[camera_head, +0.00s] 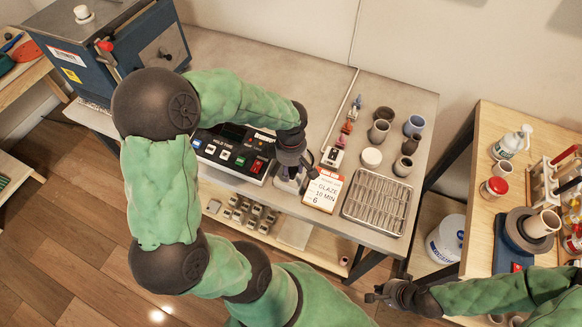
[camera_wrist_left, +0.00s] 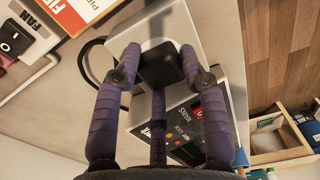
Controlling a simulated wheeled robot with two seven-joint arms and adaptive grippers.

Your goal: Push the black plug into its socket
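The black plug (camera_wrist_left: 160,66) is between the purple fingers of my left gripper (camera_wrist_left: 160,70) in the left wrist view; the fingertips appear to touch its sides. It is in front of a pale grey housing (camera_wrist_left: 205,25). The socket face is hidden behind the plug and fingers, so I cannot tell how far in the plug sits. In the head view my left gripper (camera_head: 292,166) points down beside the control box (camera_head: 235,152), and the plug is hidden there. My right gripper (camera_head: 374,293) is away from the bench at the lower right; its fingers look apart and empty.
A black cable (camera_wrist_left: 84,62) curves left of the housing. The glaze card (camera_head: 324,190) and wire rack (camera_head: 377,201) are right of my left gripper. Cups (camera_head: 414,125) stand at the back right. A blue kiln (camera_head: 110,45) stands at the left.

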